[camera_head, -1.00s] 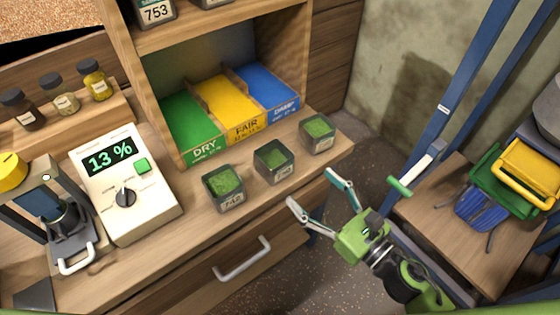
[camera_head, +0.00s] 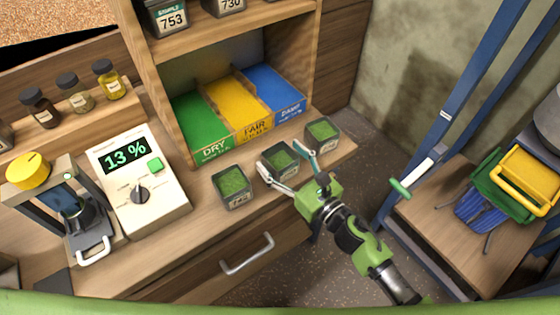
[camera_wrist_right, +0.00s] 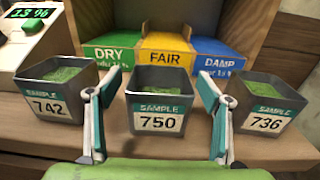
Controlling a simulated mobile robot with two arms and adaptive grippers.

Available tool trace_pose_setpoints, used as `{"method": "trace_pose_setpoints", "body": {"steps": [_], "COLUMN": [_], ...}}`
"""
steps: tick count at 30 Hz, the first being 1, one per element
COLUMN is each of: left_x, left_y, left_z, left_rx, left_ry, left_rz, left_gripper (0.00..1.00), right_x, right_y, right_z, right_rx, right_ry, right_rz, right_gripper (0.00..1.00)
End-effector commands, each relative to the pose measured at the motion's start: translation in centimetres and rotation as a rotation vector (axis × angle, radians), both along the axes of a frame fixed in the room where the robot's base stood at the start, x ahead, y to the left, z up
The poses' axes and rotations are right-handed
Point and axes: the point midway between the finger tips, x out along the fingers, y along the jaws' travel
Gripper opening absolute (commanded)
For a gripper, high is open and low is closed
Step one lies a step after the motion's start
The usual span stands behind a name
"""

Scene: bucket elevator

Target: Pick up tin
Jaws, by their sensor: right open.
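Three square dark tins of green grain stand in a row on the bench. The middle tin, labelled 750 (camera_wrist_right: 158,102), also shows in the head view (camera_head: 279,160). Tin 742 (camera_wrist_right: 52,90) is on its left and tin 736 (camera_wrist_right: 262,106) on its right; they show in the head view too, at left (camera_head: 233,187) and at right (camera_head: 322,134). My right gripper (camera_head: 287,168) is open, its fingers on either side of the front of tin 750. In the wrist view the fingers (camera_wrist_right: 157,110) flank this tin; contact is not clear. My left gripper is not in view.
Behind the tins is a cubby with green DRY (camera_head: 203,127), yellow FAIR (camera_head: 240,108) and blue DAMP (camera_head: 275,90) bins. A meter (camera_head: 138,180) reading 13 % stands left. A drawer handle (camera_head: 246,254) is below the bench edge. A blue frame (camera_head: 440,120) stands right.

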Motion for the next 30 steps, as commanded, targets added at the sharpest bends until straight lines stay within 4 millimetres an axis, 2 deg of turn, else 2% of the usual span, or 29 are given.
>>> {"method": "trace_pose_setpoints", "body": {"steps": [9, 10, 15, 25, 30], "left_x": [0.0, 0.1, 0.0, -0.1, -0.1], "left_y": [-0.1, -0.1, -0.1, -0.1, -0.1], "left_z": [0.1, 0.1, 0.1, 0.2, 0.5], "left_rx": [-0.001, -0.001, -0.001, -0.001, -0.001], "left_ry": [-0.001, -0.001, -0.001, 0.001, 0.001], "left_rz": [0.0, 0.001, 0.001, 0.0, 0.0], "left_gripper": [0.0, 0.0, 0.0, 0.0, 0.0], "right_x": [0.6, 0.6, 0.6, 0.6, 0.7], "right_y": [0.5, 0.5, 0.5, 0.5, 0.5], "right_z": [-0.1, -0.1, -0.1, 0.1, 1.4], "right_rx": [-0.001, -0.001, -0.001, 0.0, -0.002], "right_ry": [0.001, 0.001, 0.001, -0.001, -0.004], "right_rz": [0.0, 0.0, 0.0, 0.0, 0.003], "right_gripper": [0.72, 0.7, 0.26, 0.26, 0.26]}}
